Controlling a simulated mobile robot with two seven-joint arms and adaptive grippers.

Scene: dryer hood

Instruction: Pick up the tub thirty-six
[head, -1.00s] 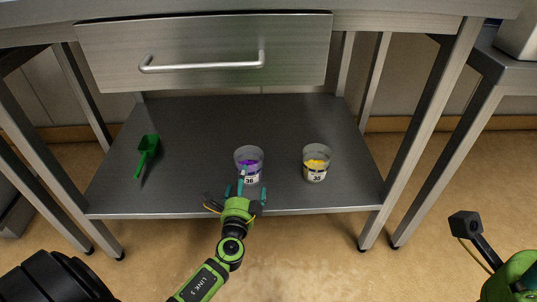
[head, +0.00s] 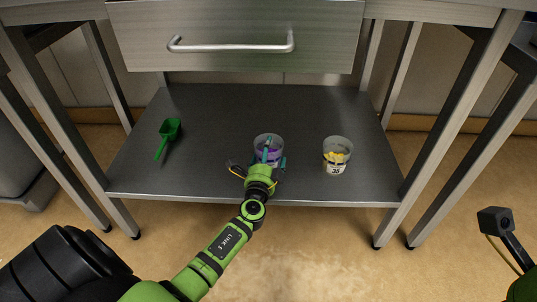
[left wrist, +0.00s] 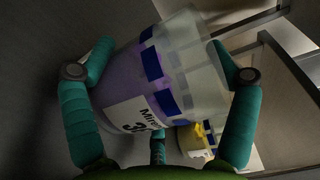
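The tub thirty-six (head: 269,142) is a clear tub with purple contents, standing on the lower metal shelf near its front edge. In the left wrist view the tub (left wrist: 178,75) fills the middle, tilted in the picture, with dark blue marks and a white label partly hidden. My left gripper (head: 262,164) is at the tub's front. Its teal fingers (left wrist: 160,80) are spread on both sides of the tub, with a third finger low in front. Firm contact on both sides does not show. My right gripper's fingers are out of view.
A similar tub (head: 337,155) with yellow contents, labelled 35, stands to the right on the shelf. A green scoop (head: 168,137) lies at left. A drawer with a bar handle (head: 231,46) hangs above; table legs frame the sides.

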